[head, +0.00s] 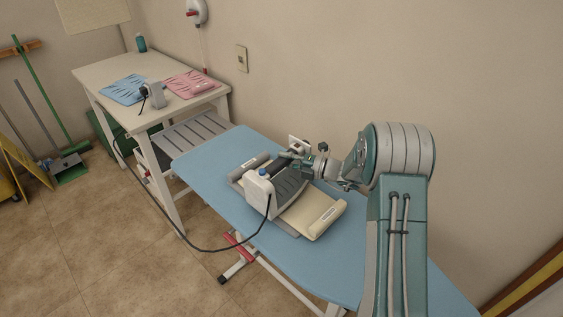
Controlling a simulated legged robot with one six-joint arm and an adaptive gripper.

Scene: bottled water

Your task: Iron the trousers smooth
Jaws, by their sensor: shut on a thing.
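The exact contact at the fingertips is small and partly hidden. Much of the cloth under and behind the iron is hidden, so its wrinkles cannot be judged.
The cord (205,249) hangs off the board's left side and loops up to the white table (103,73). That table holds a blue cloth (122,89), a pink cloth (188,84) and a small device (154,95). A wall stands close behind the board. The board's far left end is bare.

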